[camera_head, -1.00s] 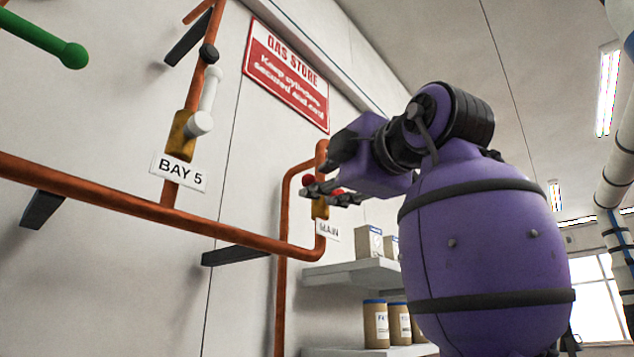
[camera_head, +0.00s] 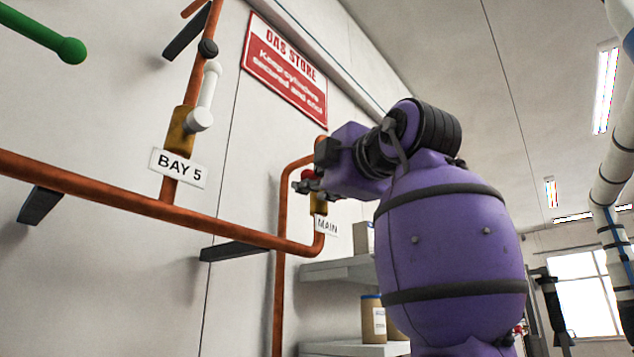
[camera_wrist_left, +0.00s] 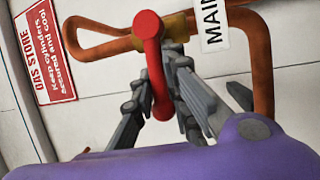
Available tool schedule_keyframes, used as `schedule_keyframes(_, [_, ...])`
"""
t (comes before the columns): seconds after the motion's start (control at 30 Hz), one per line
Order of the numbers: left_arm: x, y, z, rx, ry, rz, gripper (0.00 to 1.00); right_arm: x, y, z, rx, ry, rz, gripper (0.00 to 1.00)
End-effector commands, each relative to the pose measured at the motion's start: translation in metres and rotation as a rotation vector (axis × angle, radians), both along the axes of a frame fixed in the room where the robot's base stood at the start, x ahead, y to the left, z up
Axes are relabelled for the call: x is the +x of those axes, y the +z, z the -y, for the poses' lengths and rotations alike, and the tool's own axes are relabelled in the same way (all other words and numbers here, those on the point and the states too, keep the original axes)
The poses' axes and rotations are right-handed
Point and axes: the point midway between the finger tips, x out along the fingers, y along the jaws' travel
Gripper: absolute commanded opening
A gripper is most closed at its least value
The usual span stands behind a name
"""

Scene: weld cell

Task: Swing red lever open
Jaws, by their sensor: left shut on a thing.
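The red lever (camera_wrist_left: 157,65) sits on the brass valve (camera_wrist_left: 180,24) beside the MAIN label (camera_wrist_left: 213,22). In the left wrist view its round knob is at the top and its bar runs down between the fingers of my left gripper (camera_wrist_left: 160,88), which is shut on it. In the head view only a small red part of the lever (camera_head: 308,174) shows above my left gripper (camera_head: 306,186); the gripper and purple wrist hide the rest. The brass valve body (camera_head: 319,205) shows just below. My right gripper is not in view.
Copper pipes (camera_head: 110,202) run along the wall. A BAY 5 valve with a white lever (camera_head: 208,88) and a green lever (camera_head: 40,35) are to the left. Shelves (camera_head: 345,270) with tubs stand below and behind my arm. A black bracket (camera_head: 236,251) juts from the wall.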

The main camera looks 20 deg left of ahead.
Motion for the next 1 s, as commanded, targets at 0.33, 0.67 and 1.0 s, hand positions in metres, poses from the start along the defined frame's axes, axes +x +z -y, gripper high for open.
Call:
schedule_keyframes(0.33, [0.000, 0.000, 0.000, 0.007, 0.001, -0.023, 0.00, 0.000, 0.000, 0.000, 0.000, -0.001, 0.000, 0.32])
schedule_keyframes(0.67, [0.001, 0.011, 0.000, 0.073, 0.001, -0.188, 0.00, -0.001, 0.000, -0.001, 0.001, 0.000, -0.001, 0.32])
schedule_keyframes(1.0, [0.006, 0.025, 0.002, 0.168, 0.001, -0.419, 0.00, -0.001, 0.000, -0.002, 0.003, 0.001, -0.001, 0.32])
